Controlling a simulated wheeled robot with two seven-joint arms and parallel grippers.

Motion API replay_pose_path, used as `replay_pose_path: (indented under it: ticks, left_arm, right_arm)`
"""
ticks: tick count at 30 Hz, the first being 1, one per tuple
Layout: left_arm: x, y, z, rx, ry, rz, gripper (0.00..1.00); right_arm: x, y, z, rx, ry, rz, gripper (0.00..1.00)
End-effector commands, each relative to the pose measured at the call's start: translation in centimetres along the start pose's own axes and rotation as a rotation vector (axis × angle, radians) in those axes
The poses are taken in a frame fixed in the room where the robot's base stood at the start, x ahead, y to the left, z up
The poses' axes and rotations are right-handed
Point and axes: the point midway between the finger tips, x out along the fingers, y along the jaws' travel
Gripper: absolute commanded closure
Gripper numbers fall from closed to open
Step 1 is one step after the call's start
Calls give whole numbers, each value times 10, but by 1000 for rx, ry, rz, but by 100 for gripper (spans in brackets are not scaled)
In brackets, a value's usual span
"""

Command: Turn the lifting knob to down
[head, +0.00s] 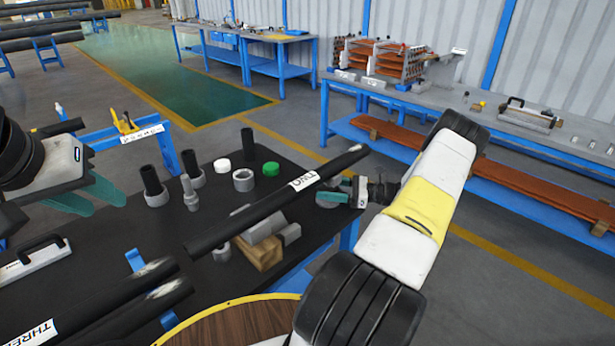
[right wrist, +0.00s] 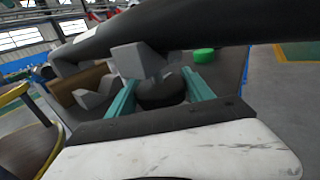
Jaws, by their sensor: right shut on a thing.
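My right gripper (head: 335,189) is low over the black table, beside the far part of the black pipe labelled TWO (head: 270,205). In the right wrist view my right gripper (right wrist: 160,98) has its teal fingers on both sides of a dark round knob (right wrist: 160,92) and is shut on it. Whether this is the lifting knob, and which way it is turned, I cannot tell. In the head view the knob is hidden. A grey angled support (head: 265,226) stands under the pipe. My left gripper (head: 92,200) is at the left, its teal fingers apart and empty.
A wooden block (head: 262,253) lies by the support. Black-topped fittings (head: 153,185), a white cap (head: 222,165), a grey ring (head: 243,180) and a green cap (head: 271,169) stand behind the pipe. More pipes (head: 100,305) lie front left. A grey workbench (head: 440,100) stands at the right.

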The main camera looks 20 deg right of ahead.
Motion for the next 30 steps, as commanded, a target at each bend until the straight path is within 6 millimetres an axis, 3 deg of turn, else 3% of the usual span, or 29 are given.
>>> replay_pose_path:
  ticks: [13, 14, 17, 26, 30]
  left_arm:
    - [0, 0, 0, 0, 0, 0, 64]
    - [0, 0, 0, 0, 0, 0, 64]
    - [0, 0, 0, 0, 0, 0, 64]
    - [0, 0, 0, 0, 0, 0, 64]
    - [0, 0, 0, 0, 0, 0, 64]
  right_arm:
    - [0, 0, 0, -1, 3, 57, 80]
    - [0, 0, 0, -1, 3, 57, 36]
    - [0, 0, 0, -1, 3, 57, 18]
    - [-1, 0, 0, 0, 3, 57, 18]
    - [-13, -1, 0, 0, 2, 55, 18]
